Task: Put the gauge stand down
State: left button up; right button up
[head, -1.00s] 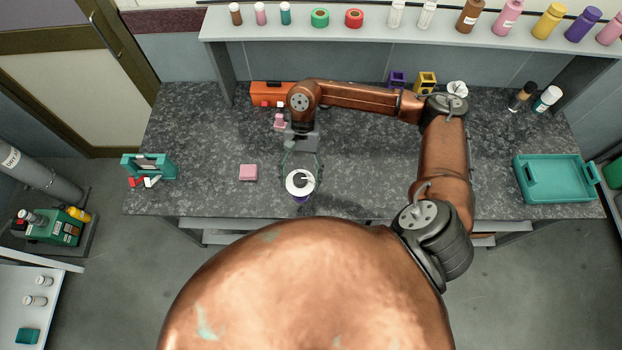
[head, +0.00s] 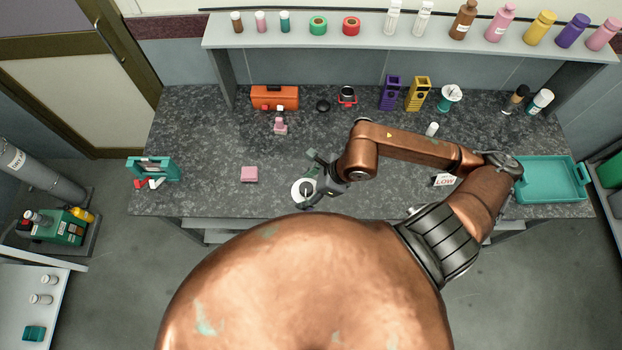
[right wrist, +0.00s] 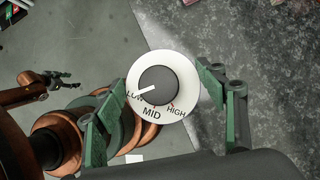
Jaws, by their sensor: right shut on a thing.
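The gauge stand (head: 297,187) is a white disc with a dark centre and pointer, near the counter's front edge. In the right wrist view its dial (right wrist: 144,107) reads LOW, MID and HIGH, and the pointer is toward LOW. My right gripper (head: 315,180) is shut on the stand, reaching in from the right. Its green-padded fingers (right wrist: 160,108) are on both sides of the dial; the grip below the disc is hidden. I cannot tell whether the base touches the counter. My left gripper (right wrist: 66,80) shows small at the left of the right wrist view.
A teal holder (head: 153,168) is at the far left, a teal tray (head: 550,198) at the right. An orange toolbox (head: 275,97) and purple and yellow holders (head: 418,94) stand at the back. The middle counter is mostly clear.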

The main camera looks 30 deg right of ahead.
jog(key=w+d+f+p, duration=0.3)
jog(key=w+d+f, duration=0.5)
jog(key=w+f, duration=0.3)
jog(key=shift+d+f+p, duration=0.15)
jog(key=shift+f+p, duration=0.2)
jog(key=shift+f, duration=0.6)
jog(key=shift+w, duration=0.1)
jog(key=o, duration=1.8)
jog(key=shift+c, duration=0.2)
jog(key=b+v, duration=0.2)
jog(key=v, duration=1)
